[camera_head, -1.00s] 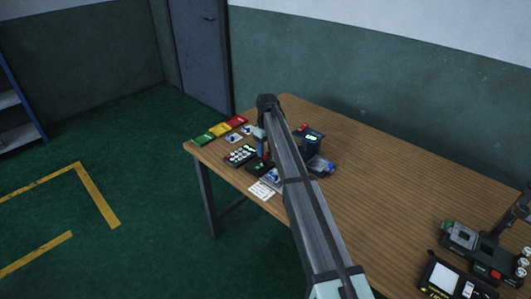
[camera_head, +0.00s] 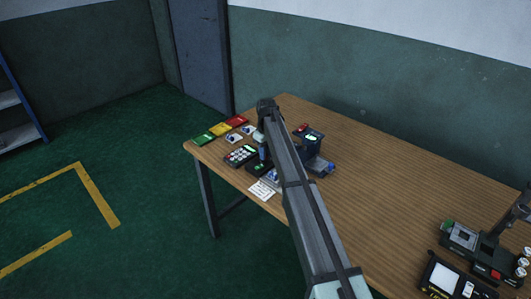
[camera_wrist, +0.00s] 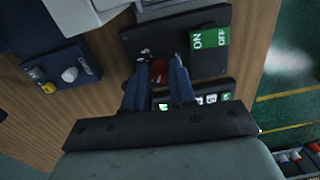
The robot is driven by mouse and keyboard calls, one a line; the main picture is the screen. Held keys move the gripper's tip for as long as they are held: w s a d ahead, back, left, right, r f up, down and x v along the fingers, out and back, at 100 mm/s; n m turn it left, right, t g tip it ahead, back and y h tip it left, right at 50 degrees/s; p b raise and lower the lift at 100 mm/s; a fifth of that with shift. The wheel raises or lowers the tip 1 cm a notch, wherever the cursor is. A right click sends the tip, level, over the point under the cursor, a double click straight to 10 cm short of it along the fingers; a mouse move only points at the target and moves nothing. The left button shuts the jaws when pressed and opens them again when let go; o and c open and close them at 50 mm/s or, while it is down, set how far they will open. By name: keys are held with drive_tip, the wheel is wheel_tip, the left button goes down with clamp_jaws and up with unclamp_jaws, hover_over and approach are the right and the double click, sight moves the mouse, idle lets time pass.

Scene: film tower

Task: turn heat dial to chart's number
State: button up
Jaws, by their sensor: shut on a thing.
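In the wrist view the two blue fingers of my gripper (camera_wrist: 159,88) are closed in on a small red part (camera_wrist: 159,70) on a black panel (camera_wrist: 133,42). The fingers hide much of it, so I cannot tell whether it is the heat dial or read its setting. Small white marks sit beside it. A green ON/OFF label (camera_wrist: 208,40) is on the same panel. In the head view my gripper (camera_head: 263,156) is down among the devices at the table's left end, partly hidden by my arm. A white printed card (camera_head: 262,190) lies at the front edge; its text is too small to read.
A keypad (camera_head: 241,155) lies just left of my gripper. Green (camera_head: 203,139), yellow (camera_head: 220,129) and red (camera_head: 236,120) trays line the left edge. A dark device with a lit display (camera_head: 313,138) stands to the right. The table's middle is clear.

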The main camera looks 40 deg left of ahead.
clamp_jaws()
drive_tip(key=shift+m, duration=0.3)
drive_tip(key=m, duration=0.4)
drive_tip(key=shift+m, duration=0.3)
drive_tip(key=m, duration=0.6)
drive_tip(key=shift+m, duration=0.4)
drive_tip(key=o, duration=0.8)
unclamp_jaws()
